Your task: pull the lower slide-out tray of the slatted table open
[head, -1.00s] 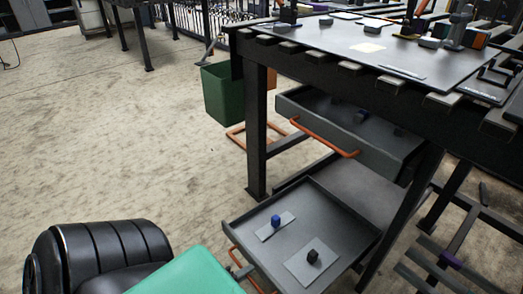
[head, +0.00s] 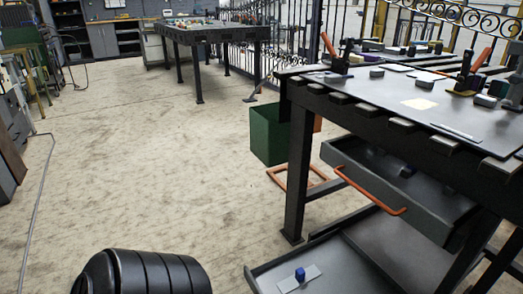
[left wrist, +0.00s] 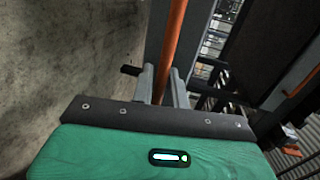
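The slatted table (head: 400,118) stands at the right in the head view. Its lower tray (head: 335,262) is slid out past the table leg, its front cut off by the bottom edge. A blue block (head: 299,274) rests on a light plate in it. In the left wrist view, the green-bodied left gripper (left wrist: 163,92) has its fingers close on either side of an orange bar, the lower tray's handle (left wrist: 172,40); it looks shut on it. In the head view the left gripper is out of frame. The right gripper is in neither view.
The upper tray (head: 385,190) hangs partly out above the lower one. A green bin (head: 270,138) stands behind the table leg (head: 299,180). Open floor (head: 150,160) lies to the left. Another table (head: 205,35) stands at the back.

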